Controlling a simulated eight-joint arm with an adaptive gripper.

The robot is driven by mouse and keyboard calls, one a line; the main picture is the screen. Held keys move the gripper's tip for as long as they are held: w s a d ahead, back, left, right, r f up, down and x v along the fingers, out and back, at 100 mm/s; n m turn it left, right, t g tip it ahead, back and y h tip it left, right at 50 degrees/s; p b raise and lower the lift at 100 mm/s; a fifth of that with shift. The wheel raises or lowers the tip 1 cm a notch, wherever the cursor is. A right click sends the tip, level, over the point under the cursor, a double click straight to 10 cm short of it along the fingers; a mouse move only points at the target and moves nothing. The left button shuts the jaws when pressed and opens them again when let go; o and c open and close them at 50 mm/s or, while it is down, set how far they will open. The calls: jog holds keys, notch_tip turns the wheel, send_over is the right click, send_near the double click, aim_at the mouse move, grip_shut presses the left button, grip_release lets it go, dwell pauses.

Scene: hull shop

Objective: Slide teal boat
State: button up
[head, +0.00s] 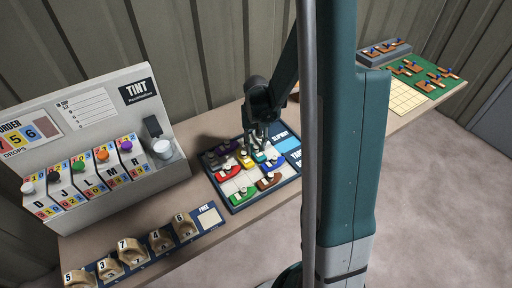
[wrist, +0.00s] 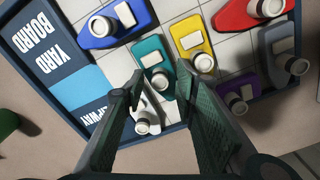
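The teal boat (wrist: 152,62), with a white round funnel and a pale block, lies on the sliding-puzzle board (wrist: 50,52). It is just beyond my fingertips in the wrist view, between the blue and yellow boats. I cannot tell whether the fingers touch any boat. In the head view my gripper (head: 261,142) is over the board's far side and partly covers the boats there.
Blue (wrist: 118,22), yellow (wrist: 192,45), red (wrist: 250,12), grey (wrist: 283,58) and purple (wrist: 238,95) boats crowd the board. A light-blue slipway panel (head: 286,144) is at its right. The tint machine (head: 115,150) and numbered pieces (head: 130,250) stand left; a green mat (head: 412,74) lies right.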

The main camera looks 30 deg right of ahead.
jog(key=shift+f, duration=0.35)
jog(key=shift+c, duration=0.4)
grip_shut()
jog(key=w+b, duration=0.1)
jog(key=w, duration=0.5)
jog(key=shift+w, duration=0.35)
jog(key=shift+o, duration=0.4)
grip_release()
jog(key=shift+w, duration=0.1)
